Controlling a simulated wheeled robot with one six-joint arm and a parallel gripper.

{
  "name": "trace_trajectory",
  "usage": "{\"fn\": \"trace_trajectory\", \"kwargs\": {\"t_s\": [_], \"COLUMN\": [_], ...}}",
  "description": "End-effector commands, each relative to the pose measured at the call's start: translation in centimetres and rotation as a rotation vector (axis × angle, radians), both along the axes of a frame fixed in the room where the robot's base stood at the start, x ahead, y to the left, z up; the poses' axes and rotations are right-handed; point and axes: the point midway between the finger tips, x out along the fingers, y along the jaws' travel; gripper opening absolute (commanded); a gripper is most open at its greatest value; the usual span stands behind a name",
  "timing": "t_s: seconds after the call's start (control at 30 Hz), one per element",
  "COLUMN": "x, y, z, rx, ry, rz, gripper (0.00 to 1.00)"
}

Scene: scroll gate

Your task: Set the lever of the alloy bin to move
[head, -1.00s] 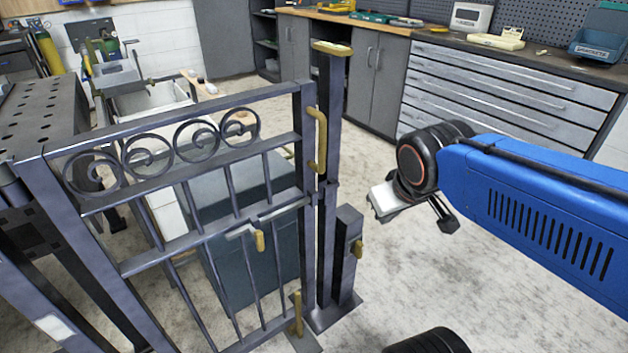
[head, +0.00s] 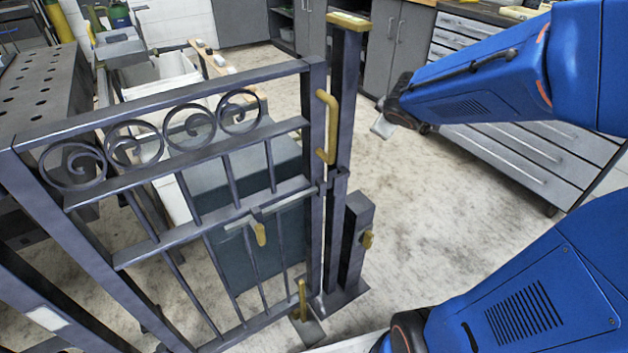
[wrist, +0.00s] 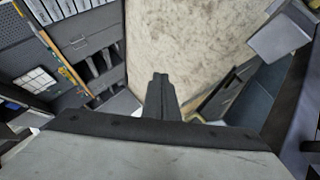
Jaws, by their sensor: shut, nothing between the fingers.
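A dark grey-teal box (head: 232,180) stands behind the scroll gate (head: 165,88), partly hidden by its bars; it may be the alloy bin. I cannot make out a lever or a label on it. A white-walled open bin (head: 160,72) stands farther back. My gripper (head: 382,125) is in the air right of the gate's tall post, apart from the gate and bins. In the wrist view the fingers (wrist: 160,92) are shut and empty above pale floor.
The gate has a brass pull handle (head: 327,127), a brass-ended latch (head: 260,234) and a lower brass bolt (head: 302,299). A short post (head: 356,240) with a brass knob stands right of it. A perforated steel table (head: 45,90) is at left, drawers (head: 510,155) at right. Floor between is clear.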

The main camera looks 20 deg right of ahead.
Motion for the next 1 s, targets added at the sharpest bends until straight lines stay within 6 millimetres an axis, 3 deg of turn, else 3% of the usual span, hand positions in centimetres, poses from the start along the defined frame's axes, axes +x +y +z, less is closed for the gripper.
{"fn": "trace_trajectory", "kwargs": {"t_s": [0.2, 0.5, 0.73, 1.0], "x": [4.9, 9.0, 9.9, 8.4], "y": [1.4, 4.4, 7.0, 9.3], "z": [-2.8, -8.4, -13.9, -20.1], "rx": [-0.063, -0.095, -0.071, 0.002], "ry": [0.012, 0.065, 0.136, 0.237], "rz": [0.197, 0.499, 0.740, 0.997], "gripper": [0.00, 0.00, 0.00, 0.00]}}
